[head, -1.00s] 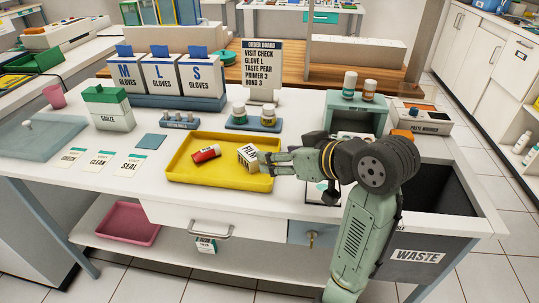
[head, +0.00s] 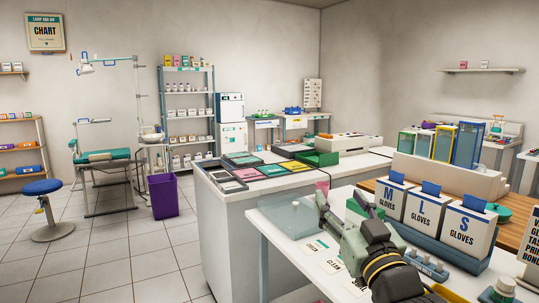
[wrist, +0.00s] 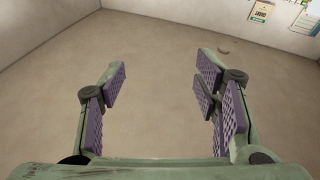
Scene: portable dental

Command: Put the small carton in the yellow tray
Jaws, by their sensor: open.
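My gripper (head: 341,203) is in the lower right of the head view, raised in front of the white table's left part.
Glove boxes (head: 425,208) stand on the table to the right of my gripper. Cards (head: 333,265) lie close by my arm. A counter with colored trays (head: 275,170) is behind. A purple bin (head: 163,195) and blue stool (head: 45,188) stand on open floor at left.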

